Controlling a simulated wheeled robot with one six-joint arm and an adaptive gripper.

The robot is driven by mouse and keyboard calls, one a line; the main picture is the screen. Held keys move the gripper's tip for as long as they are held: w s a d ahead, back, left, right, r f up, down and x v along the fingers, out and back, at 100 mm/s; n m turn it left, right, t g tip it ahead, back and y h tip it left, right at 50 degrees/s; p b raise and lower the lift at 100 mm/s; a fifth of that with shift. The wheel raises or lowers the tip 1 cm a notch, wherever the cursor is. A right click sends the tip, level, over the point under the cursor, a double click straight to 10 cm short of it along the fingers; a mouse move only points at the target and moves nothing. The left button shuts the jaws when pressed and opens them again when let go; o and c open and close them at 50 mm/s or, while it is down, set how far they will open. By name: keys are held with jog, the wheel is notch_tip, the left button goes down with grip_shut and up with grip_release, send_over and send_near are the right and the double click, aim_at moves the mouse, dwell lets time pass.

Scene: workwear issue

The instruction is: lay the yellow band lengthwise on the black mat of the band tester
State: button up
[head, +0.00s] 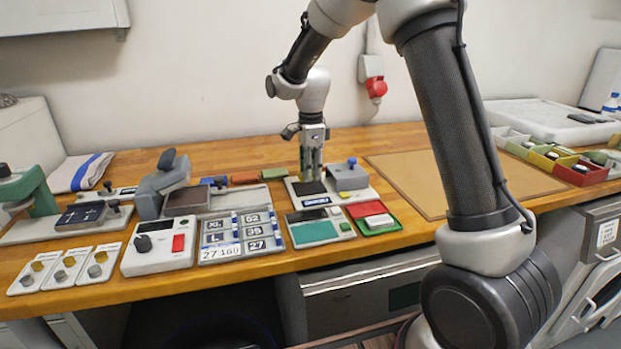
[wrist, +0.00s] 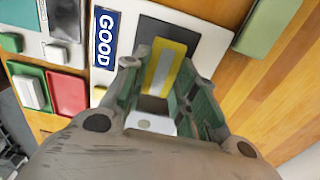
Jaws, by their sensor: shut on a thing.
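The yellow band (wrist: 165,68), with a pale grey stripe down its middle, is between the fingers of my gripper (wrist: 155,88) in the wrist view. My gripper also shows in the head view (head: 311,178), pointing down over the band tester (head: 365,196), shut on the band. The black mat (head: 308,187) lies directly under the fingers; it shows beyond the band in the wrist view (wrist: 160,32). The band's length runs roughly along the mat there. I cannot tell whether the band touches the mat.
A grey block with a blue knob (head: 350,176) stands on the tester right of my gripper. In front lie a teal-topped device (head: 314,232) and a green tray with a red pad (head: 372,218). Coloured bins (head: 556,160) stand right. The brown board (head: 420,175) is clear.

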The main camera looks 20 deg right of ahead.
jog(key=shift+f, duration=1.35)
jog(key=shift+f, duration=0.1)
jog(key=o, duration=0.8)
jog(key=shift+c, duration=0.2)
